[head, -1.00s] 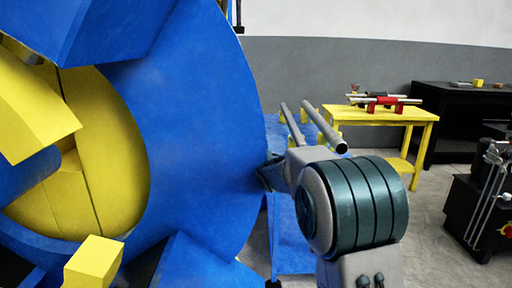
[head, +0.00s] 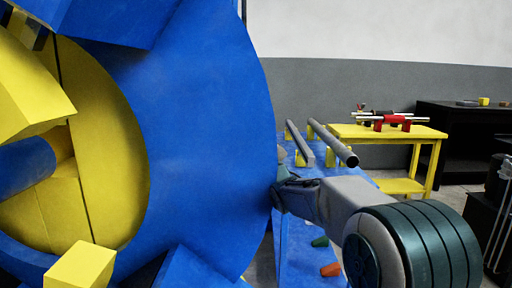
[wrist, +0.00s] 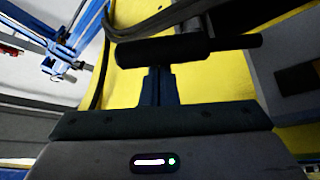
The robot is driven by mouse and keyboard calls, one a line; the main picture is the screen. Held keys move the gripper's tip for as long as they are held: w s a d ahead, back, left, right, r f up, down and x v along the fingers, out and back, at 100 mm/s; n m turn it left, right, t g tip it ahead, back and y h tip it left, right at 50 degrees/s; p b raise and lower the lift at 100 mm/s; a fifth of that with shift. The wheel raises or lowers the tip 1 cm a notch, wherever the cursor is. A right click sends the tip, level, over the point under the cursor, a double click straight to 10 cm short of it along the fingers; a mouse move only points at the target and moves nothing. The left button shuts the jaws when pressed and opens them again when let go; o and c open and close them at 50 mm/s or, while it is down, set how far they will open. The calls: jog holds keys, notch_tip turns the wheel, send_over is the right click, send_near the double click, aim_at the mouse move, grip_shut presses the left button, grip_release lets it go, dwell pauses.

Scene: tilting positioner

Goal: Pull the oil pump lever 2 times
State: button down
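No oil pump lever can be clearly made out in the head view. In the wrist view a dark cylindrical grip (wrist: 160,49) on a thin dark rod lies across the picture, in front of a yellow surface; it may be the lever's handle. My gripper (wrist: 158,88) shows there as narrow blue finger parts close together, rising from the dark palm to the grip. Their tips are hidden at the grip, so I cannot tell if they hold it. In the head view my arm reaches toward the big blue disc (head: 205,130), and the disc's edge hides the gripper.
The blue disc with its yellow centre (head: 95,150) fills the left. Grey bars (head: 330,142) lie on yellow supports over a blue base (head: 300,250). A yellow table (head: 390,134) and a black bench (head: 460,125) stand behind at right. Grey floor shows between them.

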jog(key=shift+w+d+f, duration=0.1)
jog(key=s+d+b, duration=0.1)
jog(key=s, duration=0.8)
jog(key=shift+s+d+f, duration=0.25)
jog(key=shift+d, duration=0.05)
